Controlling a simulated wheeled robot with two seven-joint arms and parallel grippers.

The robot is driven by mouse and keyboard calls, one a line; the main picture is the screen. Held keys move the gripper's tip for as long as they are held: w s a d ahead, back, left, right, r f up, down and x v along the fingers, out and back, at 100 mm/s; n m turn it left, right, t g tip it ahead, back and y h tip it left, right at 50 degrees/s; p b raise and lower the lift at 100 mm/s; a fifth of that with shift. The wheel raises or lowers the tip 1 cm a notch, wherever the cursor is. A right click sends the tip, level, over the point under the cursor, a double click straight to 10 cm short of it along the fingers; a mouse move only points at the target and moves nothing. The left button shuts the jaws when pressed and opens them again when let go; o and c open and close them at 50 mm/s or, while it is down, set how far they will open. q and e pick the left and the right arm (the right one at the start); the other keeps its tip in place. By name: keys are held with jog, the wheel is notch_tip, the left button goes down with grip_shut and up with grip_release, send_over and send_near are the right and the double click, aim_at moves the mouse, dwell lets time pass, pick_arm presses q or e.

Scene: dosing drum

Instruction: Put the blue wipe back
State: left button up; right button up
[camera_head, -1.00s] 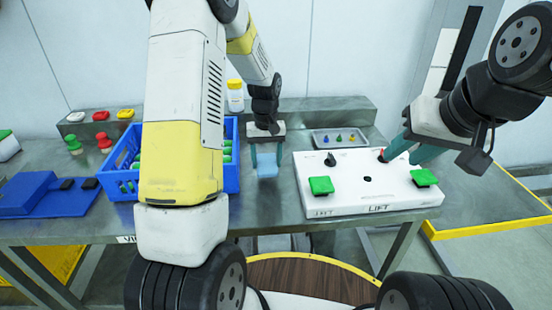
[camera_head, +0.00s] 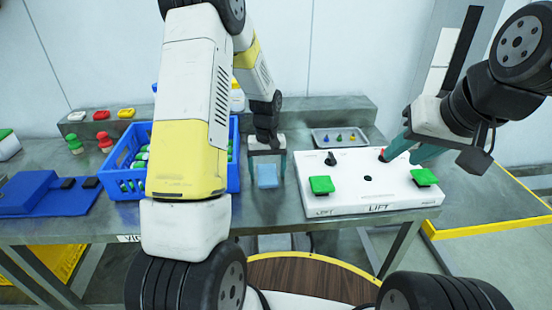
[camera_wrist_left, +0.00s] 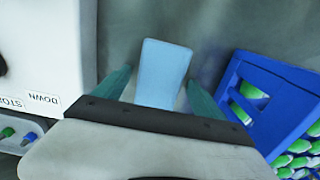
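The blue wipe (camera_head: 267,175) is a pale blue rectangle lying on the grey metal table, between the blue crate and the white LIFT box. My left gripper (camera_head: 268,168) is over it with fingers spread. In the left wrist view the wipe (camera_wrist_left: 163,72) is between the two teal fingers (camera_wrist_left: 158,92), with a gap on each side. My right gripper (camera_head: 400,161) is over the back right of the LIFT box, its fingers apart, one close to a small red-topped control (camera_head: 381,155). Nothing shows held in it.
The blue crate (camera_head: 233,180) with green-and-white items stands left of the wipe, partly hidden by my left arm. The white LIFT box (camera_head: 345,207) with green buttons stands to the right. A small tray (camera_head: 318,139) lies behind it. A blue mat (camera_head: 75,203) is at far left.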

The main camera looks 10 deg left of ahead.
aim_at(268, 174)
pick_arm(q)
jog(key=s+r+t, duration=0.1)
jog(key=s+r, duration=0.1)
jog(key=r, duration=0.8)
jog(key=s+r, duration=0.2)
jog(key=r, duration=0.7)
jog(key=s+d+r+m+t+h, duration=0.1)
jog(key=s+r, duration=0.3)
jog(key=s, duration=0.6)
jog(key=s+d+r+m+t+h, duration=0.1)
jog(key=s+r+t, duration=0.3)
jog(key=s, duration=0.6)
jog(key=shift+r+m, duration=0.6)
jog(key=shift+m, duration=0.3)
jog(key=shift+s+d, duration=0.1)
